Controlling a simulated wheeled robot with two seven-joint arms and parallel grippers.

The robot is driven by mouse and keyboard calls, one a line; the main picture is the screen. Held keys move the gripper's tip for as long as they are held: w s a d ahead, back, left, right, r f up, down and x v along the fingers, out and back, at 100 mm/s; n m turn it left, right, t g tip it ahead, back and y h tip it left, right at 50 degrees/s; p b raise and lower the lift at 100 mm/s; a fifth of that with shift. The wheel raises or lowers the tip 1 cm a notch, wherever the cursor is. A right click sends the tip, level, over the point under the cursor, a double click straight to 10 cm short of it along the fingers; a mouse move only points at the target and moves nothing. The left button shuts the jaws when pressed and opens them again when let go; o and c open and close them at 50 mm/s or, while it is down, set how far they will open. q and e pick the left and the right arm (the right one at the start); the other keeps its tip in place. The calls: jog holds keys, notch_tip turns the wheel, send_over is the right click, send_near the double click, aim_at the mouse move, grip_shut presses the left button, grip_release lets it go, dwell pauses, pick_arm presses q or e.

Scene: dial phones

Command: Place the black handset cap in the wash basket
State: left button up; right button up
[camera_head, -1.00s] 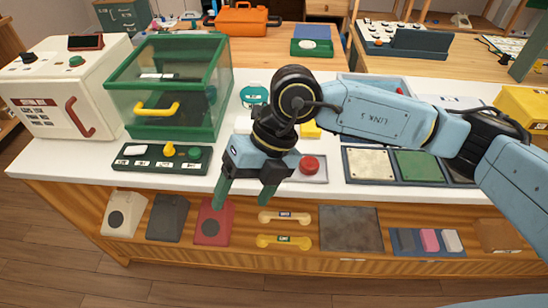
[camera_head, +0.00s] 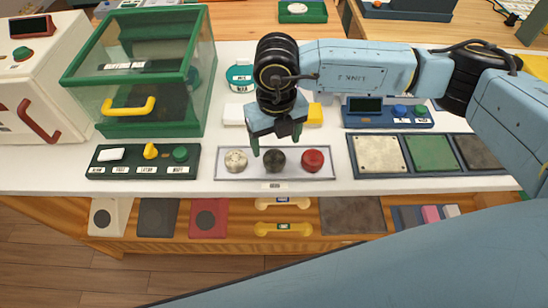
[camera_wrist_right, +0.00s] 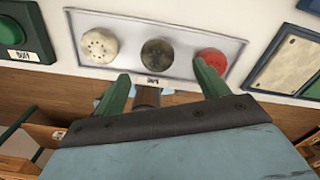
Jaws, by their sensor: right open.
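The black handset cap (camera_head: 274,161) is a round dark disc in the middle of a grey tray (camera_head: 226,174). A cream cap (camera_head: 236,160) sits to its left and a red cap (camera_head: 312,160) to its right. My right gripper (camera_head: 276,143) is open and empty, its green fingers pointing down just above and behind the black cap. In the right wrist view the black cap (camera_wrist_right: 160,53) shows beyond the gap between the open fingers (camera_wrist_right: 163,88). I cannot tell for certain which thing is the wash basket. My left gripper is out of view.
A green-framed glass case (camera_head: 150,121) with a yellow handle stands on the left, behind a dark control panel (camera_head: 144,171). A white machine (camera_head: 40,80) stands at far left. Framed plates (camera_head: 433,153) lie right of the tray. Handsets (camera_head: 283,229) sit on the shelf below.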

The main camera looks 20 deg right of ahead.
aim_at(274, 157)
notch_tip(274, 157, down, 4)
jog(key=shift+a+f, duration=0.1)
jog(key=shift+a, duration=0.05)
jog(key=shift+f, duration=0.6)
jog(key=shift+c, duration=0.6)
jog(key=c, duration=0.7)
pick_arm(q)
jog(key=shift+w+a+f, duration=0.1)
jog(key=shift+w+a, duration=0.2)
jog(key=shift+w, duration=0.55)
pick_arm(e)
jog(key=c, duration=0.3)
